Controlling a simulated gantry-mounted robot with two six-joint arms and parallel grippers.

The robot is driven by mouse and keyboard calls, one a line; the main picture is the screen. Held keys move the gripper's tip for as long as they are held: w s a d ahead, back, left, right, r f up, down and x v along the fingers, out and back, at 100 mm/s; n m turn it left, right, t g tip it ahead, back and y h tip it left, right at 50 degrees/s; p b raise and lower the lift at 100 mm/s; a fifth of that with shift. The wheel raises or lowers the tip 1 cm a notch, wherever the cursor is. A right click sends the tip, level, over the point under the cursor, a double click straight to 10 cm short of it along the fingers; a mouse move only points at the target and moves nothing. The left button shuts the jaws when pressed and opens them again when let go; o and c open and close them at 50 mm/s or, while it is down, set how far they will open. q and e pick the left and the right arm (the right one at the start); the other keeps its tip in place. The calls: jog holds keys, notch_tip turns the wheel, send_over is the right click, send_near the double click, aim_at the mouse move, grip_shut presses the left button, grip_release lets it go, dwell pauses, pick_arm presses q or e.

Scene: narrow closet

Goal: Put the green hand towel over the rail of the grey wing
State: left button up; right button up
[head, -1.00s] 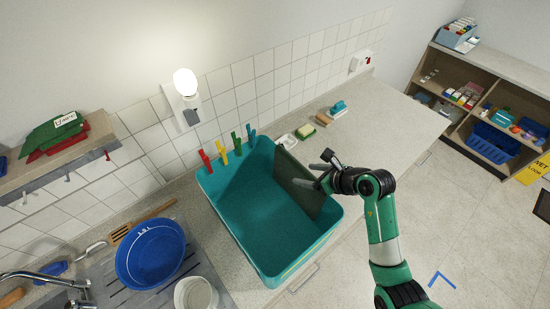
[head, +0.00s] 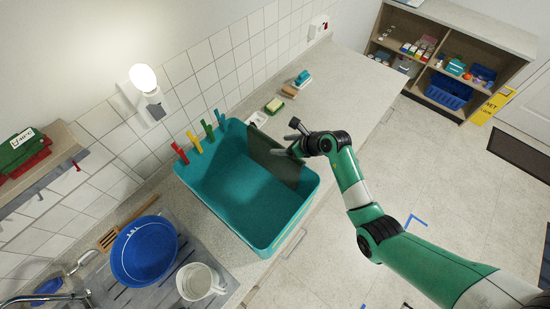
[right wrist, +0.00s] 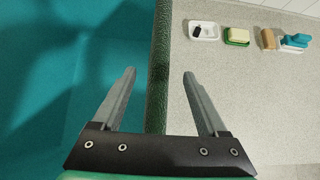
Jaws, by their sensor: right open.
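A dark green hand towel (head: 272,156) hangs over the right-hand wall of a teal tub, its inner side flat against that wall. In the right wrist view the towel (right wrist: 158,75) is a narrow textured green strip along the tub's rim. My right gripper (head: 288,138) is open at this rim. In the right wrist view my right gripper (right wrist: 158,80) has one finger over the tub's inside and one over the counter side, with the towel strip between them and gaps on both sides. My left gripper is not in view. I cannot make out a grey wing or its rail.
The teal tub (head: 283,232) has several coloured pegs on its far rim. A blue bowl (head: 146,250) and white mug (head: 198,282) stand to its left. Soap (head: 274,106) and brushes lie beyond on the counter (head: 345,75). A shelf unit (head: 480,35) stands at the back right.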

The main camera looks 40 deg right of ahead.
aim_at(278, 145)
jog(key=b+x, duration=0.1)
jog(key=x, duration=0.4)
jog(key=shift+f, duration=0.15)
grip_shut()
dwell(1.3)
